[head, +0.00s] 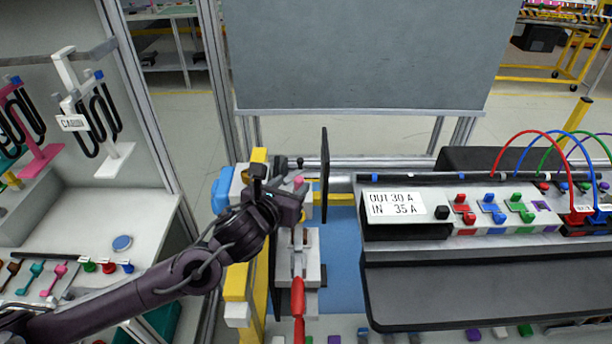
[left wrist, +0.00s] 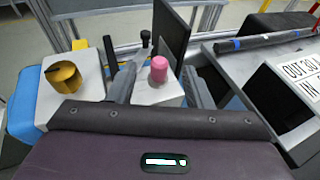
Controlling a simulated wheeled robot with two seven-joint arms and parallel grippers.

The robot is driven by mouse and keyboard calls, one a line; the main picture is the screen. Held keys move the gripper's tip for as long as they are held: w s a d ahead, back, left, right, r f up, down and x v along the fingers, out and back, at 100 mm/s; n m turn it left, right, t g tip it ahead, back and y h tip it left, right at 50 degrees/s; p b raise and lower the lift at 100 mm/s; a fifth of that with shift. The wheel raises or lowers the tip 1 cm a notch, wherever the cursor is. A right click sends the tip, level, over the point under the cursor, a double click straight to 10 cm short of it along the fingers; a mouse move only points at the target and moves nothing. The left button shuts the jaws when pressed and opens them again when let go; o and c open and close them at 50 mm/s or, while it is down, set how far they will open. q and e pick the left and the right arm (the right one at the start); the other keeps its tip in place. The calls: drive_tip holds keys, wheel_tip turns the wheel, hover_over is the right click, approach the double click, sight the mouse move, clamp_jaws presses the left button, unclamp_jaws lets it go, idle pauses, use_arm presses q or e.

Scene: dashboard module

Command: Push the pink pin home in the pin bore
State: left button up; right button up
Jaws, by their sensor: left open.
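The pink pin (left wrist: 159,69) stands upright on top of a pale grey block (left wrist: 150,93) in the left wrist view, its head above the surface. The bore itself is hidden under the pin. The pin also shows in the head view as a small pink spot (head: 298,181) beside my left gripper. My left gripper (left wrist: 158,88) is open, with one finger on each side of the pin. I cannot tell whether a finger touches it. My right gripper is in neither view.
A red-handled clamp (head: 298,296) stands in front of the block. A dark upright plate (head: 325,175) rises just behind it. The dashboard module (head: 420,229) with coloured connectors is to the right.

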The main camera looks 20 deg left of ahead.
sight(297, 180)
use_arm(q)
drive_tip(key=shift+p+x, duration=0.9)
drive_tip(key=shift+p, duration=0.05)
drive_tip(key=p+x, duration=0.1)
drive_tip(key=x, duration=0.2)
drive_tip(key=shift+s, duration=0.1)
drive_tip(key=shift+w+f, duration=0.3)
drive_tip(key=shift+w, duration=0.15)
drive_tip(key=shift+c, duration=0.4)
drive_tip(key=c, duration=0.5)
clamp_jaws()
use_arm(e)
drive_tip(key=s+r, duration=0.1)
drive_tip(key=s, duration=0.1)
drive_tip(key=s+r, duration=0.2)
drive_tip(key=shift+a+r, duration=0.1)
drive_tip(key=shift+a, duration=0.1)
